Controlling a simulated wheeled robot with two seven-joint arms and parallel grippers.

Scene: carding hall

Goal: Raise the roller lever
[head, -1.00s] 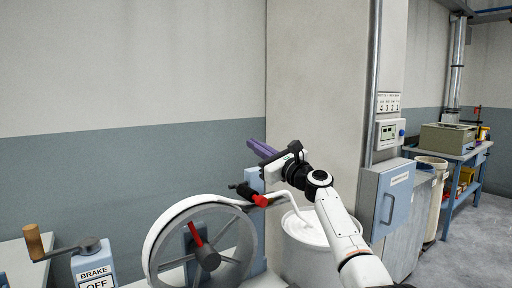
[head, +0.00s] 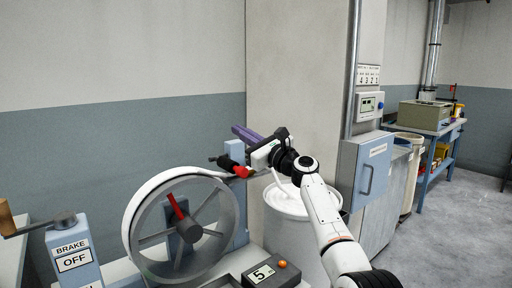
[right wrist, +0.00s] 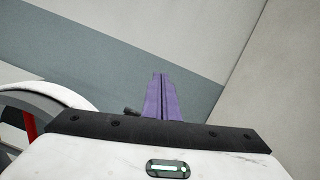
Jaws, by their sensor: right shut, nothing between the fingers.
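My right gripper (head: 238,130) is shut and empty, its purple fingers pointing left and away, level with the top of a pale blue post (head: 235,149). A lever-like part with a black end (head: 218,160) and a red end (head: 237,169) sits at the post, just below the fingers. I cannot tell whether the gripper touches it. In the right wrist view the closed fingers (right wrist: 160,97) point away, with a small dark knob (right wrist: 131,111) to their left. The gripper body hides what is below. My left gripper is not in view.
A spoked wheel (head: 146,205) with a white rim band and red-marked hub stands left of my right arm. A white can (head: 290,235) stands behind the arm. A brake box (head: 72,260) reads OFF. A counter box (head: 268,272) shows 5. A blue cabinet (head: 372,180) stands right.

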